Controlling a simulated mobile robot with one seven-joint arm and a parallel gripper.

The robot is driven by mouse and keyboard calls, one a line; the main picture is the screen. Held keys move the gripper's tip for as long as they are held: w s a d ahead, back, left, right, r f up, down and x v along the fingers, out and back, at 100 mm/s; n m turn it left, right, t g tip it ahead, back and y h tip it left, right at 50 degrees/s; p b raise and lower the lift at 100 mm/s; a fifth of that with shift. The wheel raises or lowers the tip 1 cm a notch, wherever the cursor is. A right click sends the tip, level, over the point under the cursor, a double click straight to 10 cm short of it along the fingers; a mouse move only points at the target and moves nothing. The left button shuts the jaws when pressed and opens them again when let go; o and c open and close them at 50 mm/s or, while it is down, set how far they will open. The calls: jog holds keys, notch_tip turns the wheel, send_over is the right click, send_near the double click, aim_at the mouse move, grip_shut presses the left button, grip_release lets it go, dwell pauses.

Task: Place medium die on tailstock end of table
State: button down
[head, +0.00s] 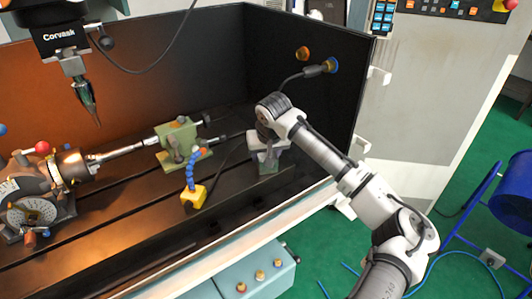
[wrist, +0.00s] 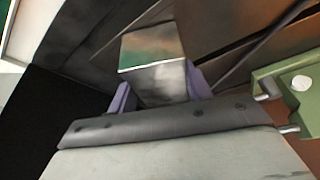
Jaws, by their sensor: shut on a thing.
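The medium die (wrist: 152,52), a shiny grey metal block, sits between the two purple fingers of my gripper (wrist: 159,94) in the wrist view. My gripper is shut on it. In the head view the die (head: 268,163) shows below my gripper (head: 267,152), at the right end of the dark slotted table (head: 235,215). I cannot tell whether its underside touches the table. The green tailstock (head: 177,140) stands to the left of the die, apart from it, and its green body also shows at the right of the wrist view (wrist: 292,84).
A yellow block with a blue segmented hose (head: 194,195) stands left of my gripper. Dark enclosure walls (head: 300,85) rise behind and to the right. The table's front strip is clear.

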jog(key=c, duration=0.6)
grip_release()
jog(key=b+v, duration=0.2)
jog(key=v, duration=1)
jog(key=shift+s+b, duration=0.1)
jog(key=shift+b, duration=0.2)
